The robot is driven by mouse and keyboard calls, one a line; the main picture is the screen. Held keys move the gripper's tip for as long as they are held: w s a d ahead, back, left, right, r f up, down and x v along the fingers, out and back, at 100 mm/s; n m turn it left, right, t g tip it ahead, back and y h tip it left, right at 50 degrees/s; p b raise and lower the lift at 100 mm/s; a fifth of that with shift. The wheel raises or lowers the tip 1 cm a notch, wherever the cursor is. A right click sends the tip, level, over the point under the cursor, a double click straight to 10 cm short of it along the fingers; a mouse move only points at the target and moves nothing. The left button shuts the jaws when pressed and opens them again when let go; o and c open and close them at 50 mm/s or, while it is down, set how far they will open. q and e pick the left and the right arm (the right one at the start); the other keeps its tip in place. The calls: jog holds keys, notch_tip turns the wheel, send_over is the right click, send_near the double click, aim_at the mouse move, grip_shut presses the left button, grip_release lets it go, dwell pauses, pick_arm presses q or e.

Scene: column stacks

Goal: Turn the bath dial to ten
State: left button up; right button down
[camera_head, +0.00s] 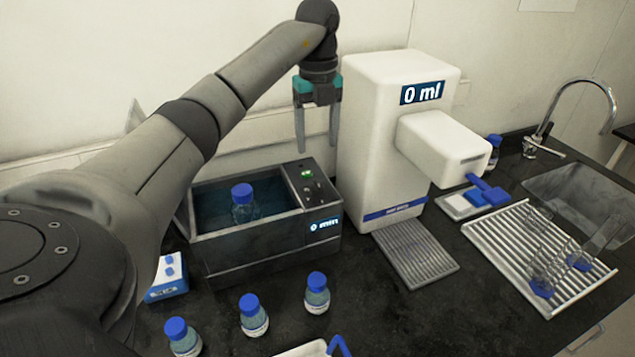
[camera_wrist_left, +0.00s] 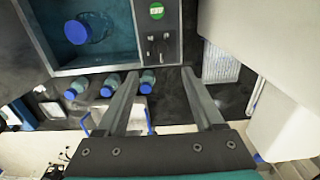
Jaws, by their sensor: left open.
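The bath (camera_head: 240,262) is a dark box on the counter with an open basin, and a blue-capped bottle (camera_head: 243,203) stands in it. Its control panel on the right side carries a small green display and dark knobs, the dial (camera_head: 307,187) among them; its setting is too small to read. The panel also shows in the left wrist view, with the dial (camera_wrist_left: 152,55) below the green display. A front label reads "0 min". My left gripper (camera_head: 316,148) points down above the panel, open and empty, apart from the dial. My right gripper is not in view.
A white dispenser (camera_head: 385,130) reading "0 ml" stands close to the right of the bath. Several blue-capped bottles (camera_head: 252,315) stand in front of it. A drying rack (camera_head: 500,240) with glassware and a sink (camera_head: 580,190) are at right.

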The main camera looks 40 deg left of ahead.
aim_at(317, 183)
pick_arm(q)
notch_tip(317, 183, down, 12)
jog(key=shift+w+a+r+p, duration=0.1)
jog(key=shift+r+p, duration=0.1)
jog(key=shift+p, duration=0.15)
grip_shut()
dwell(0.5)
